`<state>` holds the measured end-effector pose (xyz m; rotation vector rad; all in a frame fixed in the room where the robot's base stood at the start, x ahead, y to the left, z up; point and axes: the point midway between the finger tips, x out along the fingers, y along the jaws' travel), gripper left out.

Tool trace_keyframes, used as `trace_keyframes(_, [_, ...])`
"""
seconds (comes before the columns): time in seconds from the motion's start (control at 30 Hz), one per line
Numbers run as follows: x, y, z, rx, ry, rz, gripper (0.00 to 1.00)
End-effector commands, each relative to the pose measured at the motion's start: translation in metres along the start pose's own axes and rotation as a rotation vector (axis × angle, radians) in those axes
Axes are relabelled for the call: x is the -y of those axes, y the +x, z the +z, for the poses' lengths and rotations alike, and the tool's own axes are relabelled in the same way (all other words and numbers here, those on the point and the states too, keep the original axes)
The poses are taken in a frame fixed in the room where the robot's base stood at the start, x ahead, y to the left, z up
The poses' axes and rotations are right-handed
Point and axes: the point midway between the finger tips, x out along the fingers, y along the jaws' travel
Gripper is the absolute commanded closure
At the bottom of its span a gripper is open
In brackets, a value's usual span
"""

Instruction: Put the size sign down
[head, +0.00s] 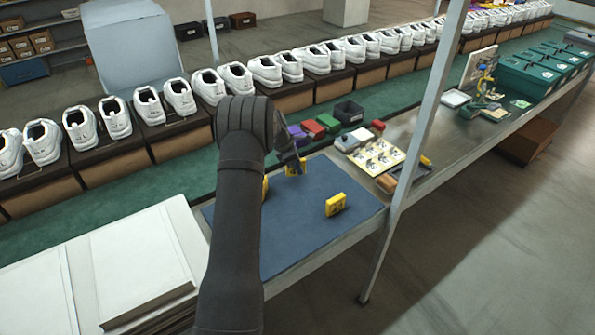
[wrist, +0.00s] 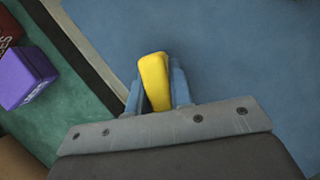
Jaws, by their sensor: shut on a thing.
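My gripper (head: 290,158) is shut on a yellow size sign (head: 296,169), over the far part of the blue mat (head: 308,235). In the wrist view the yellow sign (wrist: 154,78) sits between the two fingers of my gripper (wrist: 158,92), with the mat below. I cannot tell whether the sign touches the mat. A second yellow sign (head: 335,204) stands on the mat to the right. A bit of another yellow thing (head: 265,187) shows beside my arm, which hides most of it.
Purple, red and green blocks and a black bin (head: 349,112) stand beyond the mat. A tray of small parts (head: 377,157) is to the right. White shoes on boxes line the green belt behind. White boxes (head: 138,262) lie left. The near mat is clear.

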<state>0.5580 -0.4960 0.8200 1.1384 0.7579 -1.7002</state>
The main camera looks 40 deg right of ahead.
Motion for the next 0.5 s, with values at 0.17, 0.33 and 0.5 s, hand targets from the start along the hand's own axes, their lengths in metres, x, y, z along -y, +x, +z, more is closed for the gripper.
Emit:
trace_keyframes(0.17, [0.000,0.021,-0.008,0.000,-0.001,0.000,1.00])
trace_keyframes(0.33, [0.000,0.021,-0.008,0.001,0.000,0.001,1.00])
trace_keyframes(0.5, [0.001,0.024,-0.009,0.001,0.000,0.000,1.00])
